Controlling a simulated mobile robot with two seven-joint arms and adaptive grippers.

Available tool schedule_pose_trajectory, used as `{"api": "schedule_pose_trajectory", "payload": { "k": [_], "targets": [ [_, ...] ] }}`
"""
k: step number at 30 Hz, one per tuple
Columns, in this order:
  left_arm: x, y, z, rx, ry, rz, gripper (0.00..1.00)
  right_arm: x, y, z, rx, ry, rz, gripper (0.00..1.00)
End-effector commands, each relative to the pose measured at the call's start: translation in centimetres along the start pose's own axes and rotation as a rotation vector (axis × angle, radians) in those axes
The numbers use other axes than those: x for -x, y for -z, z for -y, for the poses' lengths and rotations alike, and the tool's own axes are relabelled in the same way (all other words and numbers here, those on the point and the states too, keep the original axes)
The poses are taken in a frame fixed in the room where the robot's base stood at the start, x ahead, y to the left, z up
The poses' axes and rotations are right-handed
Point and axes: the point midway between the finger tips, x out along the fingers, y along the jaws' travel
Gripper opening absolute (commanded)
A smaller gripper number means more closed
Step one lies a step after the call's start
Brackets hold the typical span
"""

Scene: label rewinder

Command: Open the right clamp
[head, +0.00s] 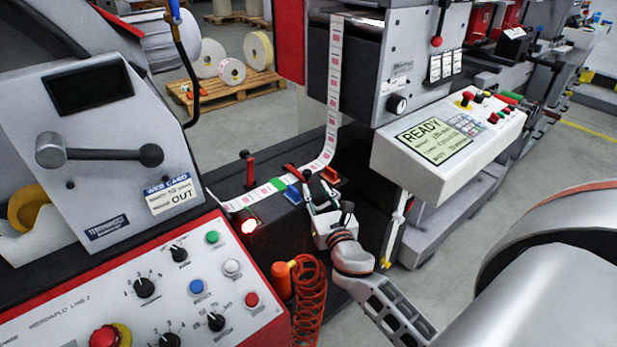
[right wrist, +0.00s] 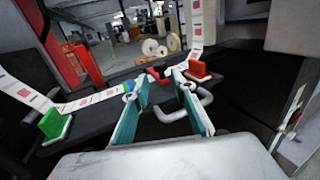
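The printed label web (head: 322,160) runs down from the machine on the right and lies across the dark splice table (head: 232,182). One red clamp lever (head: 250,168) stands upright at the left of the table. At the right clamp, a red bar (head: 294,171) lies low across the web. My right gripper (head: 321,189) is just in front of this bar, low over the table's right part. In the right wrist view its teal fingers (right wrist: 157,84) are apart, with a grey curved bar (right wrist: 187,112) by the right finger. Contact with the clamp cannot be told. My left gripper is out of view.
A blue block (head: 292,194) and an orange-red block (head: 331,175) sit close to my right gripper. The control console (head: 450,140) overhangs at right. An orange coiled hose (head: 309,295) hangs in front. A pallet with rolls (head: 228,88) stands behind.

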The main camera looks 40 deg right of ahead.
Motion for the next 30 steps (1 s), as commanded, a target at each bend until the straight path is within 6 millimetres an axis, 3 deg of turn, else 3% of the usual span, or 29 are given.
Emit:
{"api": "schedule_pose_trajectory", "payload": {
  "k": [6, 12, 23, 24, 27, 30],
  "targets": [
    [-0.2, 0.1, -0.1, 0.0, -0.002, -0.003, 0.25, -3.5, -0.1, 0.0, -0.002, 0.001, 0.001, 0.26],
    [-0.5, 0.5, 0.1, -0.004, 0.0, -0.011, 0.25, -5.8, 0.1, 0.0, -0.004, 0.0, -0.001, 0.26],
    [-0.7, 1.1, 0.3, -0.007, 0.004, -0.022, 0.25, -6.5, 0.0, 0.0, -0.005, 0.0, -0.001, 0.26],
    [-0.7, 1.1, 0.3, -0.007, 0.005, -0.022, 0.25, -6.5, 0.0, 0.0, -0.005, 0.0, -0.001, 0.24],
    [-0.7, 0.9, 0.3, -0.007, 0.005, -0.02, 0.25, -6.5, 0.0, 0.0, -0.005, 0.0, -0.002, 0.0],
    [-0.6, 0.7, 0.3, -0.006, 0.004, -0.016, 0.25, -6.5, 0.1, 0.0, -0.005, 0.0, -0.002, 0.0]
  ]
}}
